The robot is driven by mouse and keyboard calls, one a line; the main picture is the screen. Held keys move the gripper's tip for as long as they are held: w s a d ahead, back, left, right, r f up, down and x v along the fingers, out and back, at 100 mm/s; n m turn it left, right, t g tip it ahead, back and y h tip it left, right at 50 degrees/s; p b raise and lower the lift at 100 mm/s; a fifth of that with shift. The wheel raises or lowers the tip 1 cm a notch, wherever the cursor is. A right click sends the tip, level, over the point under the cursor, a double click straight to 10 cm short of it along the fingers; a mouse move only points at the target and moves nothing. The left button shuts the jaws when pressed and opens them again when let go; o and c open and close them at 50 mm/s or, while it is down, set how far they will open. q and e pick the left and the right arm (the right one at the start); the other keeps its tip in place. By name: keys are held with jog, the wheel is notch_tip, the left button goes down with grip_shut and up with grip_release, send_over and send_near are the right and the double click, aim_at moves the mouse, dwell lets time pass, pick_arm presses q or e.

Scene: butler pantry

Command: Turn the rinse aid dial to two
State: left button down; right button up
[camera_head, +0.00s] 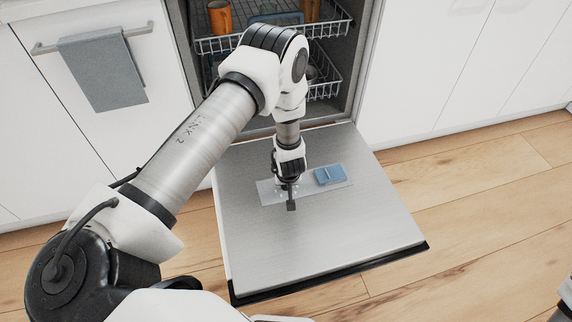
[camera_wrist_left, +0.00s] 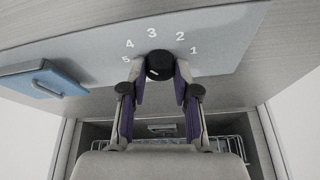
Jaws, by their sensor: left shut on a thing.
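The rinse aid dial (camera_wrist_left: 159,65) is a round black knob on a pale panel (camera_wrist_left: 205,55), with white numbers 1 to 5 in an arc around it. A small light mark shows on the dial's lower left, away from the numbers in the wrist picture. My left gripper (camera_wrist_left: 160,80) is shut on the dial, one finger on each side of it. In the head view my left gripper (camera_head: 290,194) points down at the panel (camera_head: 268,194) on the open dishwasher door (camera_head: 320,235), and it hides the dial and most numbers.
A blue lid (camera_head: 330,175) lies beside the dial on the same panel; the wrist view shows its handle. The dishwasher racks (camera_head: 325,30) stand behind, holding orange cups (camera_head: 221,17). A grey towel (camera_head: 103,68) hangs at the left. The door's front part is clear.

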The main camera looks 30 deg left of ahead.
pick_arm(q)
jog(key=shift+n+p, duration=0.7)
jog(key=shift+p, duration=0.1)
jog(key=shift+g, duration=0.3)
jog(key=c, duration=0.8)
grip_release()
jog(key=shift+c, duration=0.2)
jog(key=v, duration=1.2)
jog(key=shift+d, duration=0.15)
jog(key=shift+f, duration=0.1)
